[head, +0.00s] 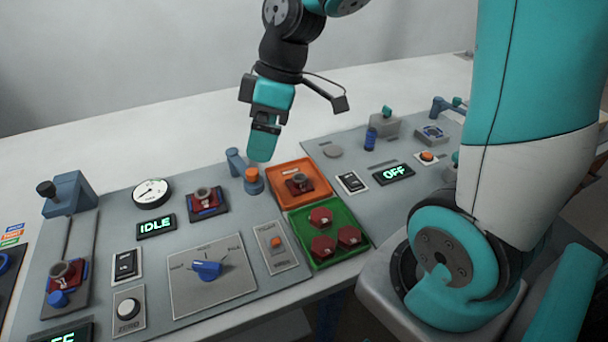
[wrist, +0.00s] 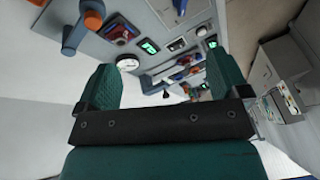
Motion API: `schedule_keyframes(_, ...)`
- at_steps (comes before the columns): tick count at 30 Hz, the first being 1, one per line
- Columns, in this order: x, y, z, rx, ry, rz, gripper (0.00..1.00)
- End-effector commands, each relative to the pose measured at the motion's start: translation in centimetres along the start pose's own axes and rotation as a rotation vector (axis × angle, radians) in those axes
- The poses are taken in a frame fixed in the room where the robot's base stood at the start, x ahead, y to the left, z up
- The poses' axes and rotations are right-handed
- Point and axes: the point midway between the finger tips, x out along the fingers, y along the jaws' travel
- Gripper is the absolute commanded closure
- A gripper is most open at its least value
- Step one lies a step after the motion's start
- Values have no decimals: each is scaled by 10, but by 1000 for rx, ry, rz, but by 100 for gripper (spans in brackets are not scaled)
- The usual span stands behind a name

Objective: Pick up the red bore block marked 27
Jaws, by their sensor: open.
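Several red blocks with grey round bores show in the head view. One block (head: 299,183) sits in the orange tray (head: 284,171). Another block (head: 206,200) sits on a dark square mount on the grey panel. A third block (head: 62,273) is on the slide at the far left. I cannot read a 27 on any of them. My gripper (head: 262,146) is above the panel, left of and above the orange tray, apart from all blocks. In the wrist view my gripper (wrist: 163,64) has its two teal fingers wide apart with nothing between them.
A green tray (head: 324,258) holds three red hexagonal pieces. A blue post with an orange cap (head: 254,181) stands just below my gripper. A blue stand (head: 68,192) rises at left. The white tabletop (head: 150,150) behind the panels is clear.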

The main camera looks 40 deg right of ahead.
Motion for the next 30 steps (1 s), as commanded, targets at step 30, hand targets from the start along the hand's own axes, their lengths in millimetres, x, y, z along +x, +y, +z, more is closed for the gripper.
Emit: schedule_keyframes(30,112,185,126,-380,47,46,6)
